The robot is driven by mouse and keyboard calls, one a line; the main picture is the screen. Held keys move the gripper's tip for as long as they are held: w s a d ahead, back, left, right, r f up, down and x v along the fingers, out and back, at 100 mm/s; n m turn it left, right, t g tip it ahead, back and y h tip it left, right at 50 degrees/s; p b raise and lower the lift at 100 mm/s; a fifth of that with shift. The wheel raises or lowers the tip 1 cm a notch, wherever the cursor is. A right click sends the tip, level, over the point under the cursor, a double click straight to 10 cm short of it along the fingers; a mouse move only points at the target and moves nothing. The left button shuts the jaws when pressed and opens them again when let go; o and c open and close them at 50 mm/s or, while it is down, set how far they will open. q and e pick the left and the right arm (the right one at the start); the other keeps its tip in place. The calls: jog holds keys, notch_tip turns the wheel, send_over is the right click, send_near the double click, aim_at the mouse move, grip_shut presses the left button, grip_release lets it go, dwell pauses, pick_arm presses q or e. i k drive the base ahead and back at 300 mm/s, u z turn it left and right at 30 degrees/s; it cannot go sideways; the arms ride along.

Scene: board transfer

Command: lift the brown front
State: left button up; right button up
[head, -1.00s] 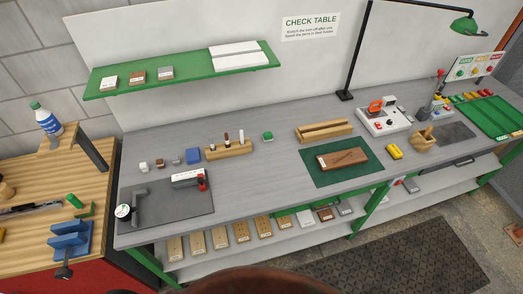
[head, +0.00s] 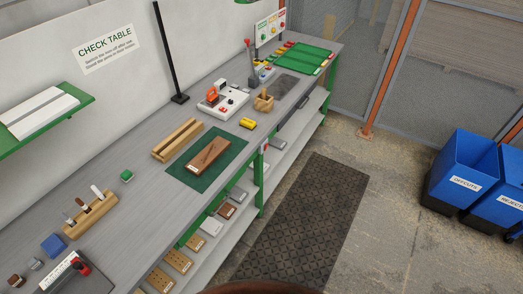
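A brown board (head: 209,157) with a small pale label near its lower end lies flat on a dark green mat (head: 186,181) on the grey bench. It looks like the brown front. A smaller brown piece (head: 228,211) lies on the shelf below the bench. Neither of my grippers is in view.
A slotted wooden holder (head: 177,139) stands behind the mat, and a yellow block (head: 248,123) is to its right. A white control box (head: 222,101) and a lamp post (head: 171,60) stand farther back. The floor holds a dark mat (head: 300,225) and blue bins (head: 465,172).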

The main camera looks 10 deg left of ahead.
aim_at(198, 165)
jog(key=z, duration=0.75)
jog(key=i, duration=1.55)
jog(key=u, duration=3.35)
